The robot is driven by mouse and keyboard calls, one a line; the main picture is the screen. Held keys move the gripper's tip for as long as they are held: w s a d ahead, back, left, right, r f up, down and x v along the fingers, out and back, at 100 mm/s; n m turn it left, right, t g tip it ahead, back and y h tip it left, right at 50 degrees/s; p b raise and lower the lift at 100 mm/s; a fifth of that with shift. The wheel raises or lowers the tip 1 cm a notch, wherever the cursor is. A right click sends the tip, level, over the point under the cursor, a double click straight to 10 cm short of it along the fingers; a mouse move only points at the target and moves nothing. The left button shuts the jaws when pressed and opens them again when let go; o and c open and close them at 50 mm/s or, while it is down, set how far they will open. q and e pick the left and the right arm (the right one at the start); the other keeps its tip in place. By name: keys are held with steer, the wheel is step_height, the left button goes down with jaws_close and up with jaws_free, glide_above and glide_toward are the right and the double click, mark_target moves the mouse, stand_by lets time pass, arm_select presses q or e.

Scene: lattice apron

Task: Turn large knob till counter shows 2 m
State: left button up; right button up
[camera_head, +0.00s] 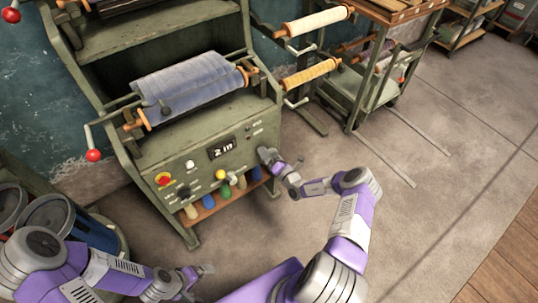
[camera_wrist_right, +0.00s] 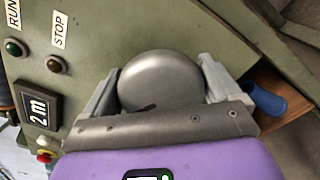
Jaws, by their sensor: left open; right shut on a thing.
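The counter (camera_head: 222,148) on the green machine's front panel reads "2 m". It also shows in the right wrist view (camera_wrist_right: 37,108), turned sideways, with the same reading. The large knob (camera_wrist_right: 162,80) is a round grey metal disc on the panel. My right gripper (camera_head: 268,158) is at the panel's right end, with a finger on each side of the knob, shut on it. In the head view the gripper mostly hides the knob. My left gripper (camera_head: 198,278) is open and empty, low in front of the machine, away from the panel.
A red emergency button (camera_head: 163,179) and a yellow knob (camera_head: 221,174) are on the panel. The RUN button (camera_wrist_right: 14,48) and STOP button (camera_wrist_right: 55,64) lie left of the large knob. A blue fabric roll (camera_head: 190,85) sits above.

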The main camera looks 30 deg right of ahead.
steer(key=shift+m, duration=0.3)
steer(key=o, duration=0.7)
steer(key=shift+o, duration=0.2)
steer(key=s+p, duration=0.2)
steer(key=s, duration=0.5)
steer(key=shift+s+d, duration=0.3)
steer(key=shift+s, duration=0.05)
steer(key=shift+a, duration=0.1)
